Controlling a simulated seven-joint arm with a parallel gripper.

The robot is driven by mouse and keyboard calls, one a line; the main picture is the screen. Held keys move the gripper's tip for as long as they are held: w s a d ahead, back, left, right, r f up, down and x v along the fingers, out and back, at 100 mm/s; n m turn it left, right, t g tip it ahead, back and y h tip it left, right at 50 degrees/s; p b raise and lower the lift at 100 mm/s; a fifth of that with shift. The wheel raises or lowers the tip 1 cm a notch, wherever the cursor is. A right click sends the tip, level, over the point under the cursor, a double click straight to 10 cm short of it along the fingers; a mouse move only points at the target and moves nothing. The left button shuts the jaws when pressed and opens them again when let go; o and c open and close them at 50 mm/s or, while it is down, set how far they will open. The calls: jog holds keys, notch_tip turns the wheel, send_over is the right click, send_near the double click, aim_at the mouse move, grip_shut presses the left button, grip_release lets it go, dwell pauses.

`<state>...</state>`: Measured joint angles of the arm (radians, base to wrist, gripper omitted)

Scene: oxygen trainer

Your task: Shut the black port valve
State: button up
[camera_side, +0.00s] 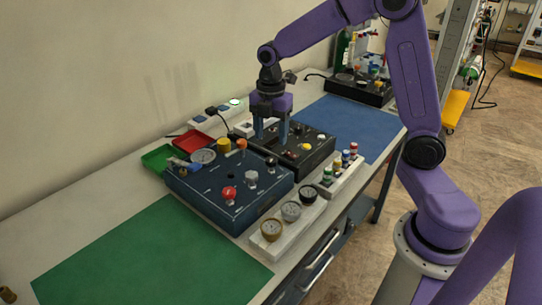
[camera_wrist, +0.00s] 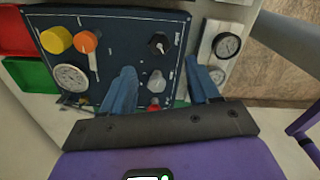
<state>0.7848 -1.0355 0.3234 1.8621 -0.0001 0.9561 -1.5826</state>
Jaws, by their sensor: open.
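The black port valve is a black knob (camera_side: 271,163) near the far right corner of the dark blue panel (camera_side: 205,196). In the wrist view the black knob (camera_wrist: 159,43) stands uncovered, with a light mark on it. A grey knob (camera_side: 251,177) and a red knob (camera_side: 229,192) line up with it. My gripper (camera_side: 271,142) points down above the panel's far edge, with its blue fingers apart and empty. In the wrist view my gripper (camera_wrist: 160,66) has the grey knob (camera_wrist: 156,82) showing between its fingers, and the black knob lies beyond the fingertips. I see no contact with it.
A yellow knob (camera_side: 223,145), an orange knob (camera_side: 241,144) and a gauge (camera_side: 203,156) stand on the panel's left part. A black panel (camera_side: 312,160) sits just behind. Loose gauges (camera_side: 291,211) lie on a white strip in front. The green mat (camera_side: 150,255) is clear.

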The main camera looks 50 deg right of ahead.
aim_at(271, 160)
notch_tip(271, 160, down, 8)
jog(key=shift+r, duration=0.1)
dwell(0.4)
jog(key=c, duration=1)
